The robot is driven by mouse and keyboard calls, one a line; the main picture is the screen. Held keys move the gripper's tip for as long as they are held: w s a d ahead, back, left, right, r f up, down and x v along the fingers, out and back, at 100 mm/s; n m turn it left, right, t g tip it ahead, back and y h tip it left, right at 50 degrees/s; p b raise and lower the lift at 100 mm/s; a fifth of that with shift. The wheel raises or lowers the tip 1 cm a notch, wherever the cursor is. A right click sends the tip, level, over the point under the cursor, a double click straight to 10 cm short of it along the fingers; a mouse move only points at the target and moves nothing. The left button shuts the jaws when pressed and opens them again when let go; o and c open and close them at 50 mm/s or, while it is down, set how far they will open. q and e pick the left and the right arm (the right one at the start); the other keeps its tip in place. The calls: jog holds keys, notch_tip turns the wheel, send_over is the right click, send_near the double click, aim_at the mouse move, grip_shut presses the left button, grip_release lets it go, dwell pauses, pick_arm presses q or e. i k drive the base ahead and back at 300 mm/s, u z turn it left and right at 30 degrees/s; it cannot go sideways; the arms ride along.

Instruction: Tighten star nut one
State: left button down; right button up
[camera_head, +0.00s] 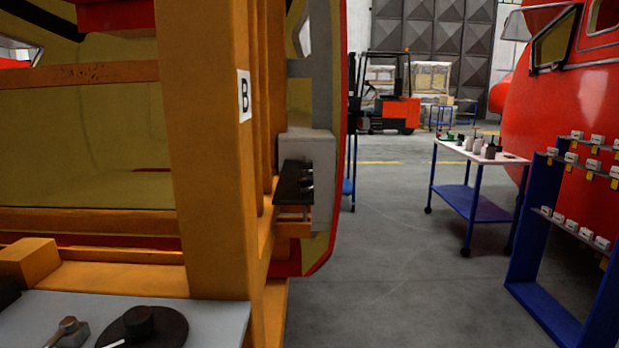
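No part that I can clearly identify as star nut one is visible. A black bracket (293,183) with small fittings on it is fixed to a grey block (320,160) on the side of the orange frame (212,150), which bears a label "B" (244,95). The fittings are too small to tell apart. At the lower left, a black round knob on a disc (142,325) sits on a grey panel (215,318), beside a small metal fitting (68,329). Neither of my grippers is in view.
A white-topped blue cart (478,205) with bottles stands at the right. A blue rack (526,230) with small boxes stands before a red nosecone (555,100). An orange forklift (398,113) is at the back. The grey floor in the middle is clear.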

aim_at(303, 165)
jog(key=u, duration=0.05)
jog(key=k, duration=0.5)
jog(key=z, duration=1.05)
jog(key=i, duration=1.95)
jog(key=u, duration=0.4)
jog(key=i, duration=1.15)
jog(key=u, duration=1.25)
